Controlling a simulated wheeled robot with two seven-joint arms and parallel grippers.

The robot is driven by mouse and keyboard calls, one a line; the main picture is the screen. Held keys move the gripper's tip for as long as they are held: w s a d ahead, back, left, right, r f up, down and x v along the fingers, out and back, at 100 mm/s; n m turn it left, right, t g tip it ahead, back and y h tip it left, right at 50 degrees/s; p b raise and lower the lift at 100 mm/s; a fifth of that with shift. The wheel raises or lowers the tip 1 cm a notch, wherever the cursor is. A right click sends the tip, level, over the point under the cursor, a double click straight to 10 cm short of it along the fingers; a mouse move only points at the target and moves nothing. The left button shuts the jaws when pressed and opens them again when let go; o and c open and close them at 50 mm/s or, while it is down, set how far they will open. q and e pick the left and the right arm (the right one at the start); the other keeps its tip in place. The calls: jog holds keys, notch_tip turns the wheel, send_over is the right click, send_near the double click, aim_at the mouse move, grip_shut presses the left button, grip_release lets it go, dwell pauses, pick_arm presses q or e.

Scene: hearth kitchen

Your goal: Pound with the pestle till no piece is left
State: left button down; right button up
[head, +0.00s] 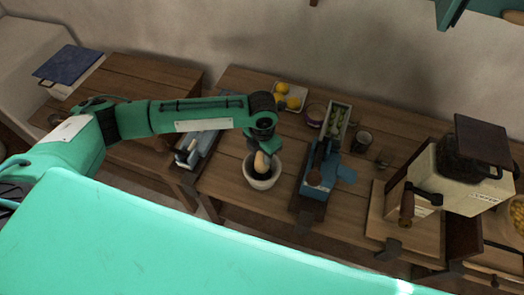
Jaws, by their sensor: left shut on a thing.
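A pale mortar (261,183) stands on the wooden worktop near its front edge. My left gripper (262,150) is above the mortar and shut on the pestle (262,161), whose light rounded upper part shows just below the fingers. The pestle's lower part is inside the mortar bowl, against a dark interior. Whether any pieces lie in the bowl is too small and dark to tell. My right gripper is not in view.
Behind the mortar is a white tray (301,96) with yellow fruit. A blue press-like device (318,175) stands close right of the mortar, with a narrow box (338,122) of green items behind it. A cream mill (447,180) is far right. A grey-blue tool (195,147) lies left.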

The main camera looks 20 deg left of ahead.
pick_arm(q)
jog(key=shift+f, duration=0.15)
jog(key=shift+f+b, duration=1.1)
jog(key=shift+f, duration=1)
jog(key=shift+r, duration=0.15)
notch_tip(320, 180, up, 4)
jog(key=p, duration=0.4)
jog(key=shift+r, duration=0.2)
jog(key=shift+f, duration=0.1)
